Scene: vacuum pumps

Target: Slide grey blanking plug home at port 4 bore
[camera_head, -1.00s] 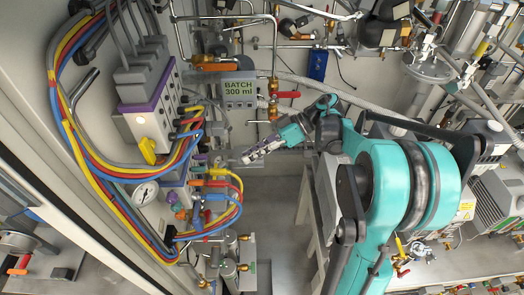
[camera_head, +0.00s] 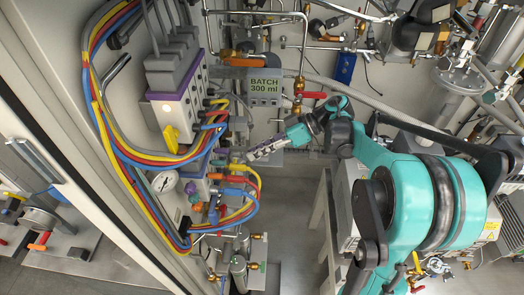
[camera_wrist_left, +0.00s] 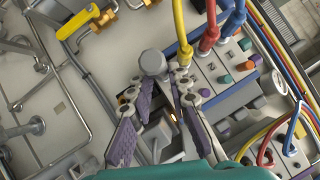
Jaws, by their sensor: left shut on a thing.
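My left gripper (camera_head: 250,156) reaches in from the right toward the hose-covered valve panel in the head view. In the wrist view its purple-padded fingers (camera_wrist_left: 156,80) are closed around a grey round-ended piece, which looks like the grey blanking plug (camera_wrist_left: 153,62). The plug is too small to make out in the head view. The panel (camera_wrist_left: 207,62), with yellow, red and blue hoses plugged in, lies just right of the fingertips in the wrist view. I cannot tell which opening is the port 4 bore, nor whether the plug touches the panel. My right gripper is not in view.
A BATCH 300 ml display (camera_head: 265,86) and a red-handled valve (camera_head: 310,95) are behind the gripper. The floor of the bay below the gripper (camera_head: 285,205) is clear.

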